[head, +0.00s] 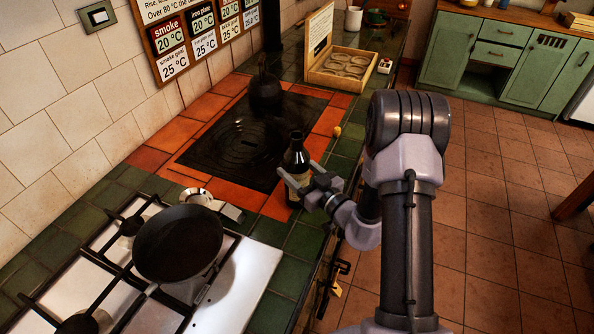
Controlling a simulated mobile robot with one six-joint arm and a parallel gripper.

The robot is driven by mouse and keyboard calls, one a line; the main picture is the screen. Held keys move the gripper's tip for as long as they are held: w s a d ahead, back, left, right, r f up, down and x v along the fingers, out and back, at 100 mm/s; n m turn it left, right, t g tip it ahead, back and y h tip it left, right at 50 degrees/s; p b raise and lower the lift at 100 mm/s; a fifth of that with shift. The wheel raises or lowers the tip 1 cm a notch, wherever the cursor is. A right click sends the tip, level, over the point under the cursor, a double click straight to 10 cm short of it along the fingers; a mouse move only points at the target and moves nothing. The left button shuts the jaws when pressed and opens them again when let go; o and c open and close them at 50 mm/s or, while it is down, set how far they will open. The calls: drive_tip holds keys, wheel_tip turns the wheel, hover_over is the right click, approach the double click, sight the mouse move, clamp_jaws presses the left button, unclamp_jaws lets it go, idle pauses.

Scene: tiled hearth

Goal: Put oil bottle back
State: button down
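A dark oil bottle (297,158) with a pale label stands upright, or is held upright, at the front right corner of the orange tiles by the black hotplate (228,150). My gripper (299,176) is at the bottle's label height, coming from the right. One finger crosses in front of the bottle and the other is at its right side, so the bottle appears to be between them. I cannot tell whether the fingers press on it or whether its base touches the tiles.
A black pan (178,243) sits on the white gas hob (240,283) at the front left. A dark kettle (265,92) stands behind the hotplate. The tiled floor (500,230) at right is clear.

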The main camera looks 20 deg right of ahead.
drive_tip(key=shift+c, duration=1.8)
unclamp_jaws()
